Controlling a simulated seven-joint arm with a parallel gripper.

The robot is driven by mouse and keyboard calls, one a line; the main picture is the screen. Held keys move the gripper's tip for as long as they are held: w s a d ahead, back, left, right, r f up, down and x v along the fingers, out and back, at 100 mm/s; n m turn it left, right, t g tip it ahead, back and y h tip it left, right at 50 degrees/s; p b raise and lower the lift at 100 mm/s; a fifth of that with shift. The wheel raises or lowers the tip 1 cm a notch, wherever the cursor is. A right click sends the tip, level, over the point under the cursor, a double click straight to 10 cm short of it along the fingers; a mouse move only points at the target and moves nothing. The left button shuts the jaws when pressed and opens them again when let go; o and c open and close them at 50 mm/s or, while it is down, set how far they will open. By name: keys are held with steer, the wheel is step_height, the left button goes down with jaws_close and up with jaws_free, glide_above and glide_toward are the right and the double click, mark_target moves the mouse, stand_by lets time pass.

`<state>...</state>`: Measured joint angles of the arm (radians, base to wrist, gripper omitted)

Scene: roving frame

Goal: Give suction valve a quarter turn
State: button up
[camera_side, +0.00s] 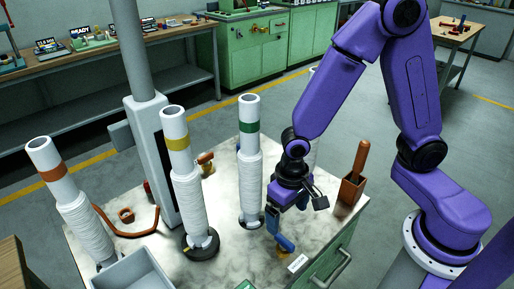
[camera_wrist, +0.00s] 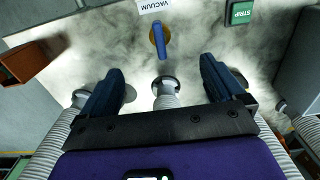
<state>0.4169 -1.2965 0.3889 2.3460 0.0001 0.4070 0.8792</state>
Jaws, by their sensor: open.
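A blue valve handle (camera_side: 284,242) on a yellow round base sits near the front edge of the marble-look top. In the wrist view the handle (camera_wrist: 158,40) lies ahead of my fingers, beside a white label reading VACUUM (camera_wrist: 153,5). My gripper (camera_side: 273,216) points down just behind the handle in the side view. In the wrist view my gripper (camera_wrist: 160,76) has its two dark blue fingers wide apart, with no handle between them. The handle looks clear of both fingers.
White ribbed tubes with orange (camera_side: 53,173), yellow (camera_side: 178,144) and green (camera_side: 249,127) bands stand around my gripper. A brown box with a wooden-handled tool (camera_side: 352,188) stands to the right. A green STRIP block (camera_wrist: 240,12) lies near the valve. An orange-handled fitting (camera_side: 205,158) is farther back.

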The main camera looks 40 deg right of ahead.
step_height(320, 180, up, 8)
steer(key=f, duration=0.1)
steer(key=s+d+r+n, duration=0.3)
steer(key=s+d+n, duration=0.2)
steer(key=s+n, duration=0.15)
steer(key=s+d+r+n, duration=0.3)
steer(key=s+d+n, duration=0.2)
steer(key=s+n, duration=0.15)
steer(key=w+a+r+n+t+h, duration=0.1)
steer(key=w+a+n+t+h, duration=0.2)
steer(key=w+n, duration=0.35)
steer(key=w+a+r+n+t+h, duration=0.1)
steer(key=w+a+n+t+h, duration=0.15)
steer(key=w+n+t, duration=0.35)
steer(key=w+a+r+n+t, duration=0.2)
steer(key=a+n+t, duration=0.1)
steer(key=a, duration=0.2)
steer(key=w+a+r+n+t+y, duration=0.1)
steer(key=a+r+n+t, duration=0.1)
steer(key=a, duration=0.4)
steer(key=shift+w+r+n+t, duration=0.4)
steer(key=shift+n, duration=0.05)
steer(key=shift+y, duration=0.25)
